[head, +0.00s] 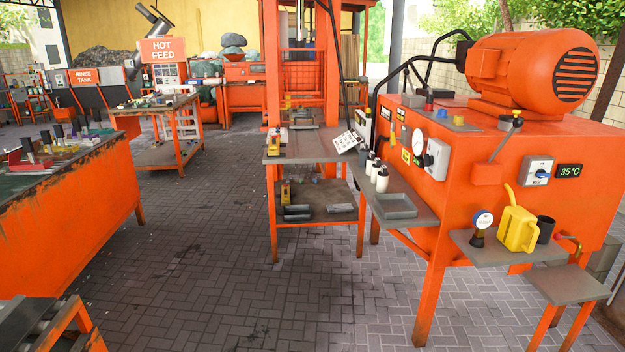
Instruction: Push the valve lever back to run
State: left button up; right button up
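The orange hydraulic power unit (455,170) stands at the right with a large motor (530,70) on top. On its front, a thin lever (503,141) with a black knob rises from an orange block and tilts up to the right. I take this to be the valve lever; no run marking is readable. A white box with a black knob (432,160) sits further left on the same face. Neither of my grippers is in view.
A grey shelf (480,250) below the lever holds a yellow jug (517,220), a dark cup (545,229) and a gauge (480,226). White bottles (382,178) stand left of the unit. An orange press (301,70) stands behind. The paved floor (230,260) in the middle is clear.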

aim_at(406, 72)
jog(key=i+z, duration=0.25)
jog(key=i, duration=0.25)
jog(key=i+j+z, duration=0.2)
jog(key=i, duration=0.25)
jog(key=i+j+z, duration=0.25)
jog(key=i, duration=0.2)
jog(key=i+j+z, duration=0.25)
jog(key=i, duration=0.2)
